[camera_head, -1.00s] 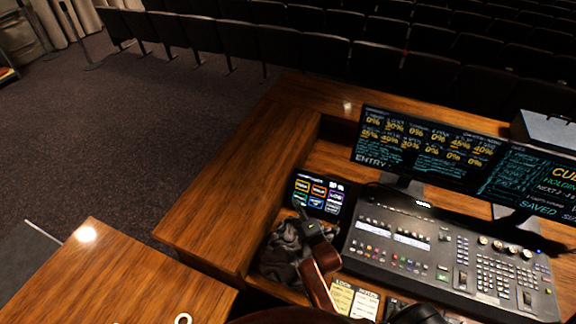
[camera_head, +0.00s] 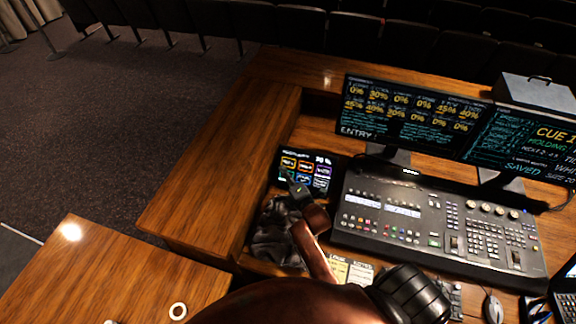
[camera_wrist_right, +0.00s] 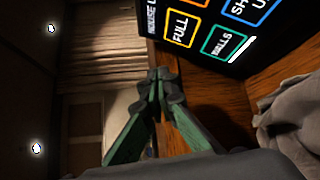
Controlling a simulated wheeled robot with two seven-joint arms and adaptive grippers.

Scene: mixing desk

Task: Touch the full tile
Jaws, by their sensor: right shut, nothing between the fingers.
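The full tile (camera_wrist_right: 180,28) is a yellow-outlined square marked FULL on a dark touch panel (camera_wrist_right: 212,58) in the right wrist view. In the head view it is the small yellow tile (camera_head: 289,163) at the panel's top left. My right gripper (camera_head: 297,186) overlaps the panel's lower edge in the head view. Its green fingers are shut with nothing between them, and the tips (camera_wrist_right: 160,76) show below the full tile in the wrist view, apart from it in the picture. The exact gap to the panel is unclear. My left gripper is not in view.
Crumpled dark cloth (camera_head: 277,237) lies below the panel. The mixing console (camera_head: 440,222) and monitors (camera_head: 412,114) stand to the right. Bare wooden desktop (camera_head: 200,170) lies to the left.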

